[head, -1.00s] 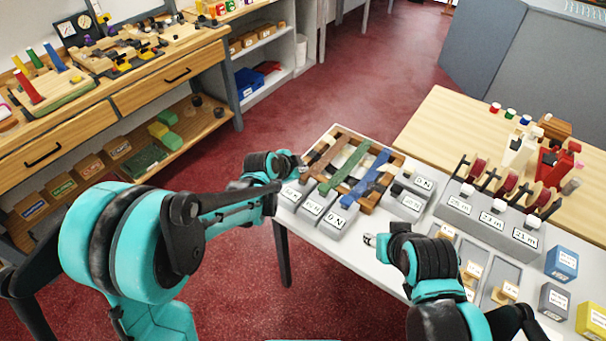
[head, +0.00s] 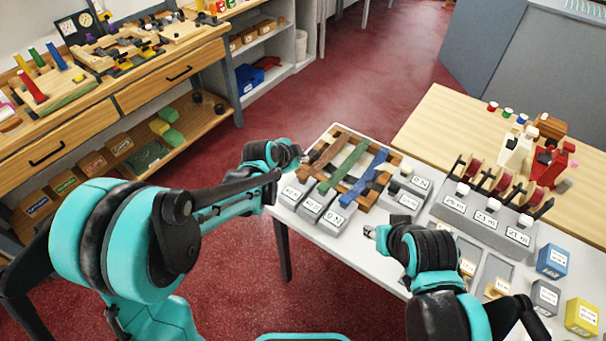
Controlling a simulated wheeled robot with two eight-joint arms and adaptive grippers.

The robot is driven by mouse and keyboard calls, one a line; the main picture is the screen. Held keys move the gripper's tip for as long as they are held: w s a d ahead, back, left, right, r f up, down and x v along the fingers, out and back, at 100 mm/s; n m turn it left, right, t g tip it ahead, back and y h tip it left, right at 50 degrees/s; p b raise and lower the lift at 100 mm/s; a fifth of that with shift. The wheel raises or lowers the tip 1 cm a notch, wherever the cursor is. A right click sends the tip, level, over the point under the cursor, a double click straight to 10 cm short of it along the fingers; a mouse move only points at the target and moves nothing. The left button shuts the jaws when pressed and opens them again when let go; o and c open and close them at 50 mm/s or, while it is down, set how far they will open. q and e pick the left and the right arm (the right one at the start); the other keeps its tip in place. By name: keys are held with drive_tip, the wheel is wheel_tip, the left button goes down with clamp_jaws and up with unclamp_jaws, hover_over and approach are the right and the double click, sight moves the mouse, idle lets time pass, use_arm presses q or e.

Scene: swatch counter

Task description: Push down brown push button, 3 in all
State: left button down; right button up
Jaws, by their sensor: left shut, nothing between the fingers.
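A brown strip (head: 325,153) lies beside a green strip (head: 343,170) and a blue strip (head: 364,177) over a wooden lattice on the white table. A separate brown push button cannot be made out. Grey labelled blocks (head: 313,208) stand at the near ends of the strips. My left gripper (head: 301,161) is shut and empty at the lattice's left edge, close to the brown strip; whether it touches anything cannot be told. My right gripper (head: 370,232) is low over the table, right of the grey blocks; its fingers are too small to judge.
More grey labelled blocks (head: 408,201) stand right of the lattice. A grey stand with levers and dark red discs (head: 484,218) is further right. Blue (head: 556,261) and yellow (head: 582,316) boxes sit at the right edge. A wooden shelf unit (head: 180,85) stands left, across red floor.

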clamp_jaws()
idle(1.2)
